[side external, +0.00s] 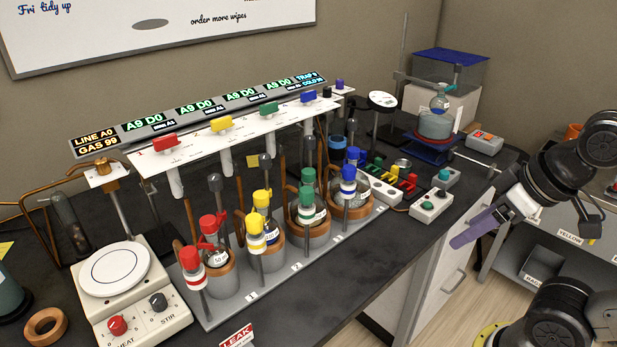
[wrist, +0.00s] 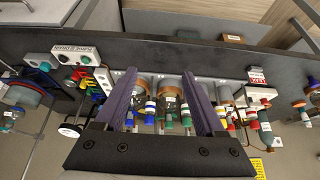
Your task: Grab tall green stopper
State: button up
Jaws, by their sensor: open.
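Two green stoppers stand close together at the third station of the rack in the side external view: an upper one (side external: 307,174) and a lower, nearer one (side external: 306,197) with a pale band. I cannot tell surely which is taller. In the wrist view, a green stopper with a white band (wrist: 186,110) lies near the right finger, and another green top (wrist: 169,116) shows beside it. My gripper (side external: 456,242), with purple fingers, hangs right of the rack, beyond the bench edge and well apart from the stoppers. It is open and empty; its fingers also frame the wrist view (wrist: 158,73).
Blue stoppers (side external: 348,172) stand just right of the green ones, yellow (side external: 255,224) and red (side external: 190,258) to the left. A white valve panel (side external: 215,130) overhangs behind. A hotplate (side external: 125,290) stands at left. The dark bench front (side external: 340,275) is clear.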

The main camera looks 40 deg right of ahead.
jog(key=w+a+r+m+g, duration=0.1)
jog(key=w+r+m, duration=0.5)
jog(key=r, duration=0.4)
jog(key=w+r+m+g, duration=0.2)
jog(key=w+r+m, duration=0.4)
jog(key=r, duration=0.4)
jog(key=m+g, duration=0.3)
jog(key=m, duration=0.1)
send_over(309, 171)
notch_tip(309, 171, down, 15)
jog(key=shift+s+d+r, duration=0.1)
jog(key=shift+d+r, duration=0.05)
jog(key=shift+r, duration=0.05)
jog(key=shift+f, duration=3.25)
